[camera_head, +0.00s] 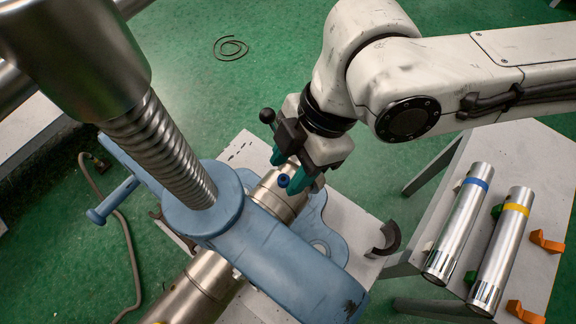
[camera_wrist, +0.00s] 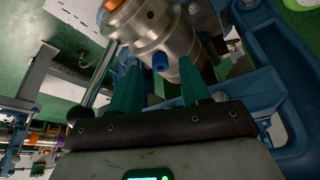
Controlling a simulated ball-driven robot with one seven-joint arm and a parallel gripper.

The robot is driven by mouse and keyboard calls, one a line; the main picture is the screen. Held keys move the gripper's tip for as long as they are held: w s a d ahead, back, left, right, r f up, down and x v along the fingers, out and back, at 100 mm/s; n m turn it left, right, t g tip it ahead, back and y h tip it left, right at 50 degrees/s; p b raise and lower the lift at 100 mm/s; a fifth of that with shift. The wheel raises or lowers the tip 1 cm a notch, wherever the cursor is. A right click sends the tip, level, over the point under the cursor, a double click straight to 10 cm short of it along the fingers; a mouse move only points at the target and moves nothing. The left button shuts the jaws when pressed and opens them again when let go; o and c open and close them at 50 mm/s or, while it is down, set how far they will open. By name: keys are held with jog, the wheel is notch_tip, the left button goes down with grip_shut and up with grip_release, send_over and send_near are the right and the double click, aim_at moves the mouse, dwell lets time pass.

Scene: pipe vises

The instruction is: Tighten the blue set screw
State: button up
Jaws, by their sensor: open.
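The blue set screw (camera_head: 283,180) sticks out of a metal pipe fitting (camera_head: 276,196) clamped in a blue pipe vise (camera_head: 275,245). In the wrist view the screw (camera_wrist: 160,61) shows on the side of the metal fitting (camera_wrist: 150,30), ahead of my gripper and between its fingers in the picture. My gripper (camera_head: 291,172) has teal fingertips, which stand apart on either side of the screw as seen from the head camera. In the wrist view the fingers of my gripper (camera_wrist: 160,90) are open with nothing held between them. I cannot tell whether they touch the screw.
A large vise spindle (camera_head: 165,145) rises at the left. Two metal cylinders, one with a blue band (camera_head: 460,222) and one with a yellow band (camera_head: 503,250), lie on a side table (camera_head: 530,160) at the right. A curved dark piece (camera_head: 385,240) lies near the vise. A cable coil (camera_head: 231,49) lies on the green floor.

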jog(key=shift+s+a+f, duration=0.1)
jog(key=shift+a+f, duration=0.1)
jog(key=shift+f, duration=0.35)
jog(key=shift+c, duration=0.4)
grip_shut()
